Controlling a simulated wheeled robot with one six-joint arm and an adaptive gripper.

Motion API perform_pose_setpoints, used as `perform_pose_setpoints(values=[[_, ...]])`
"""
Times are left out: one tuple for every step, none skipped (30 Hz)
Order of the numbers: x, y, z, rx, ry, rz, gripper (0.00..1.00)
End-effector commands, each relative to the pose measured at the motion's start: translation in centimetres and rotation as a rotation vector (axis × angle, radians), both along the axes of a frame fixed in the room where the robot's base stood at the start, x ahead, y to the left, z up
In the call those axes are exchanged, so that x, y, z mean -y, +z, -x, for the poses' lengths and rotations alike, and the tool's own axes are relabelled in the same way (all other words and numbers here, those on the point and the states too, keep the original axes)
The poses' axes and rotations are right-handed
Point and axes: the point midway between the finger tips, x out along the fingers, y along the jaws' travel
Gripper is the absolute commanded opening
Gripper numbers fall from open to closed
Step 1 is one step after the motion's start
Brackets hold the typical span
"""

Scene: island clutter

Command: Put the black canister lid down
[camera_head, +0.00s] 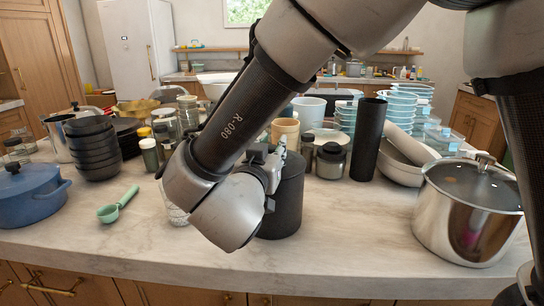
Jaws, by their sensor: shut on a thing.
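A large black canister (289,205) stands upright on the marble island, just beyond my wrist. My gripper (272,165) is at the canister's upper left side, partly hidden behind my own wrist and forearm. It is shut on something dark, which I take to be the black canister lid. The lid's outline does not stand out from the dark canister behind it. I cannot tell whether the lid touches the canister.
Stacked black bowls (92,148), a blue pot (28,194) and a green scoop (118,205) are at left. A tall black cylinder (368,140), a small dark jar (330,161) and a steel pot (467,215) are at right. The front counter (350,225) between canister and steel pot is clear.

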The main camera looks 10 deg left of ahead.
Motion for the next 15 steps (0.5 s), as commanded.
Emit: perform_pose_setpoints(values=[[0.0,0.7,0.0,0.002,0.000,-0.005,0.00],[0.0,1.2,0.0,0.002,0.000,-0.006,0.00],[0.0,2.0,0.0,0.002,0.000,-0.007,0.00],[0.0,2.6,0.0,0.002,0.000,-0.008,0.00],[0.0,3.3,0.0,0.002,0.000,-0.008,0.00],[0.0,4.2,0.0,0.002,0.001,-0.008,0.00],[0.0,4.9,0.0,0.002,0.001,-0.009,0.00],[0.0,5.5,0.0,0.002,0.001,-0.008,0.00],[0.0,6.3,0.0,0.002,0.001,-0.007,0.00],[0.0,6.9,0.0,0.002,0.000,-0.007,0.00],[0.0,7.4,0.0,0.002,0.000,-0.007,0.00],[0.0,8.0,0.0,0.002,0.000,-0.006,0.00],[0.0,8.4,0.0,0.002,0.000,-0.006,0.00],[0.0,8.7,0.0,0.002,0.000,-0.005,0.00],[0.0,9.1,0.0,0.000,0.000,-0.004,0.00]])
